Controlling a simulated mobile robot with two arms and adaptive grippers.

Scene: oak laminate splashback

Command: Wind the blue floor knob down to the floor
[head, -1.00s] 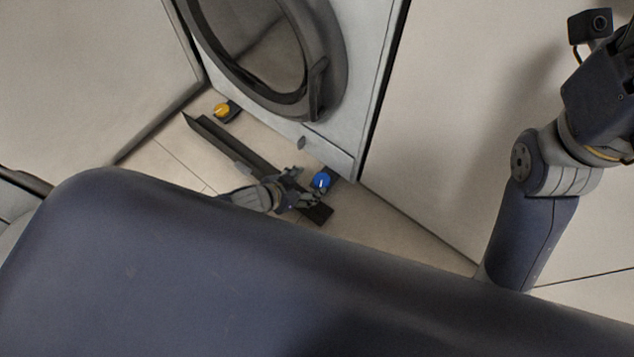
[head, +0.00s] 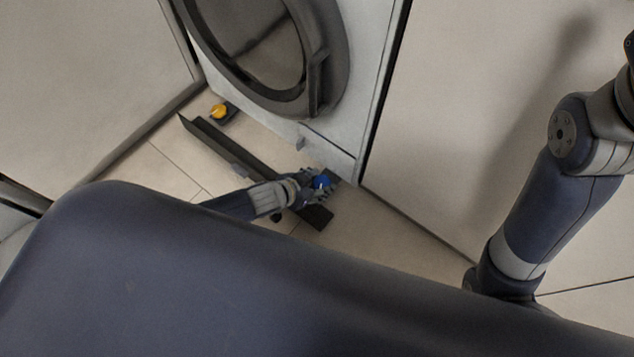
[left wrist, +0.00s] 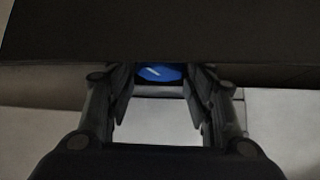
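The blue floor knob (head: 321,182) is at the foot of the washing machine's front right corner, and it bears a white mark. My left gripper (head: 324,184) is at the knob, with its fingers on either side of it. In the left wrist view the blue knob (left wrist: 160,73) shows between the two spread fingers (left wrist: 160,95), with a gap visible beside it. I cannot tell whether either finger touches it. The knob's underside is hidden. My right arm shows at the right of the head view, but its gripper is out of the picture.
A yellow knob (head: 218,111) is at the machine's other front foot. A dark plinth strip (head: 215,138) lies on the floor before the washing machine (head: 352,110), passing under my left arm. A pale panel (head: 440,120) stands close on the right. Open tiled floor (head: 380,220) lies in front.

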